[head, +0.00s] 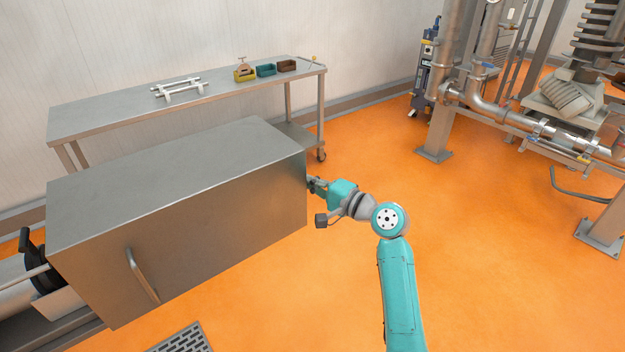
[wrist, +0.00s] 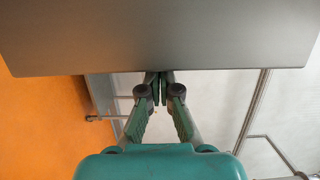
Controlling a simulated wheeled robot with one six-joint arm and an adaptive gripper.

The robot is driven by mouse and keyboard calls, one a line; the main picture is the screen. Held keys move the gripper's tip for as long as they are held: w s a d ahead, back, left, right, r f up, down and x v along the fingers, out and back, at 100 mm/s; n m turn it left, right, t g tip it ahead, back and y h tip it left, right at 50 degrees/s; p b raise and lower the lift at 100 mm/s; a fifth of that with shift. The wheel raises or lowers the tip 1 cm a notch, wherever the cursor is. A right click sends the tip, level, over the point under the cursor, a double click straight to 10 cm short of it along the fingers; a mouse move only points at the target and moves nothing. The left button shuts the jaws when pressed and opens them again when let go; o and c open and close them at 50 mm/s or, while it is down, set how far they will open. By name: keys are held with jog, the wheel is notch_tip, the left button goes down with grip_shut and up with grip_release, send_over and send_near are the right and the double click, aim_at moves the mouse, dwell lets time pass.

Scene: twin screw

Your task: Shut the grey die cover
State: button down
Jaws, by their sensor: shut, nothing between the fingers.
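The grey die cover (head: 185,210) is a large box-shaped metal hood in the left half of the head view, with a bar handle (head: 142,275) on its front face. My gripper (head: 313,184) is at the cover's right end, close against that end face. In the wrist view the cover (wrist: 160,35) fills the top as a flat grey panel. My gripper's fingertips (wrist: 160,78) are together and empty at the panel's lower edge. I cannot tell whether they touch it. The die under the cover is hidden.
A steel table (head: 130,115) stands behind the cover along the wall, bearing a white rack (head: 178,88) and small coloured bins (head: 266,70). A black part (head: 35,262) shows at the cover's left end. Pipework (head: 490,105) stands at the right. Orange floor between is clear.

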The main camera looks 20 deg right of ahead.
aim_at(248, 219)
jog(key=s+a, duration=0.2)
jog(key=a, duration=0.3)
jog(key=s+a, duration=0.1)
jog(key=a, duration=0.5)
jog(key=s+a, duration=0.2)
jog(key=a, duration=0.4)
jog(key=shift+s+a, duration=0.15)
jog(key=shift+s, duration=0.15)
jog(key=shift+a, duration=0.1)
